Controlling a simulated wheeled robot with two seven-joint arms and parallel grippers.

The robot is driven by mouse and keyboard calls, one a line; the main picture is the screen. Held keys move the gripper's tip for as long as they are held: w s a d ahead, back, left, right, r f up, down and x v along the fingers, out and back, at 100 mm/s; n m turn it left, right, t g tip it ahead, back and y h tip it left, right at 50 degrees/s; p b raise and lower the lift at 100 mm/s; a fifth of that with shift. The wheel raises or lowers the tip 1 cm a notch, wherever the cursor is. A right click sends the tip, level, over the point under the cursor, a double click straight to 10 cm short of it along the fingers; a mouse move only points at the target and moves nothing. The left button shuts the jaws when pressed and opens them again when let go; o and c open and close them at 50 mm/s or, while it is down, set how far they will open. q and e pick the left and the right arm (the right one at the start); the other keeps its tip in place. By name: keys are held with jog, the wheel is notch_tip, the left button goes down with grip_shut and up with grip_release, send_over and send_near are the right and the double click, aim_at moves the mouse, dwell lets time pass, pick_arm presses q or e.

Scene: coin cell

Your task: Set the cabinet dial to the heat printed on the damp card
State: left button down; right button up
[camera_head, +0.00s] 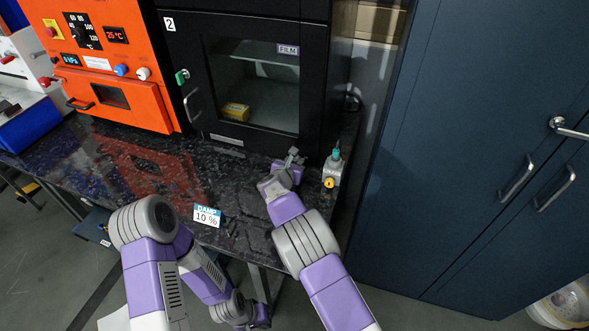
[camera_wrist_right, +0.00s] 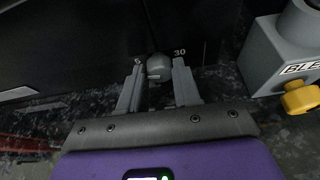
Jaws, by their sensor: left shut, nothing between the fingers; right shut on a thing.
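The damp card (camera_head: 207,216) is white with a blue band. It stands near the counter's front edge and reads "DAMP 10 %"; I see no heat on it. The black cabinet (camera_head: 250,150) has a glass door marked "FILM". Its grey dial knob (camera_wrist_right: 158,68) is low on the front, with "30" printed at its upper right and a partly hidden mark at its left. My right gripper (camera_head: 292,157) is shut on this knob; its fingers (camera_wrist_right: 159,88) flank it in the wrist view. My left gripper (camera_head: 245,314) is low, below the counter edge, empty, its fingertips unclear.
A grey block with a teal top and yellow knob (camera_head: 329,183) stands right of my right gripper. An orange oven (camera_head: 105,65) with its own dial (camera_head: 83,35) and a "25 °C" display is at left. A yellow box (camera_head: 235,111) sits inside the cabinet.

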jog(key=b, duration=0.1)
jog(key=m+y+b, duration=0.1)
jog(key=b, duration=0.1)
jog(key=shift+d+f, duration=0.1)
jog(key=shift+f, duration=0.15)
jog(key=shift+r+m+t+b, duration=0.1)
jog(key=shift+m+t+b, duration=0.3)
jog(key=shift+m+b, duration=0.15)
pick_arm(q)
notch_tip(320, 180, down, 6)
jog(key=shift+r, duration=0.25)
pick_arm(e)
jog(key=shift+r+m+y, duration=0.1)
jog(key=shift+m+y, duration=0.15)
jog(key=shift+y, duration=0.15)
jog(key=o, duration=1.1)
jog(key=shift+c, duration=0.2)
jog(key=shift+s, duration=0.1)
pick_arm(q)
jog(key=shift+r+p, duration=0.35)
jog(key=shift+r, duration=0.05)
pick_arm(e)
jog(key=shift+v, duration=3.8)
